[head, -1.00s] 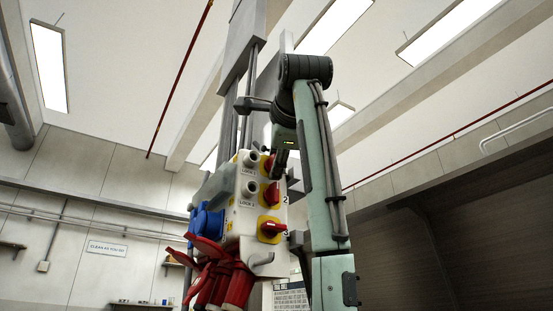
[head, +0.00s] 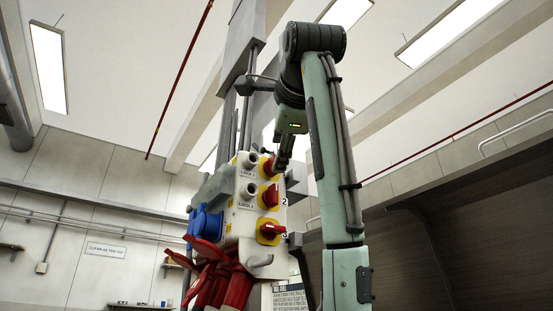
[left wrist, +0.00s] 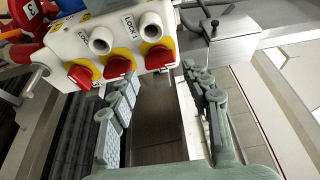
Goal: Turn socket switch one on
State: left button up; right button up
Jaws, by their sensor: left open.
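Socket switch one (head: 267,166) is the top red rotary knob on a yellow plate on the white socket box (head: 246,213), beside the LOCK 1 port. It also shows in the left wrist view (left wrist: 160,58) as the rightmost of three red knobs. My left gripper (head: 281,164) is at this knob and hides part of it in the head view. In the left wrist view my left gripper (left wrist: 164,76) has its fingers spread, with the knob just beyond the gap between the tips. Contact cannot be told. My right gripper is not in view.
Switch two (head: 269,194) and switch three (head: 269,231) are below switch one. Blue sockets (head: 206,222) and red plugs (head: 215,270) are on the box's left and underside. A grey metal box (left wrist: 222,50) stands right of the knobs in the left wrist view.

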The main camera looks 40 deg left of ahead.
pick_arm(q)
jog(key=v, duration=0.7)
jog(key=shift+r, duration=0.1)
dwell(0.4)
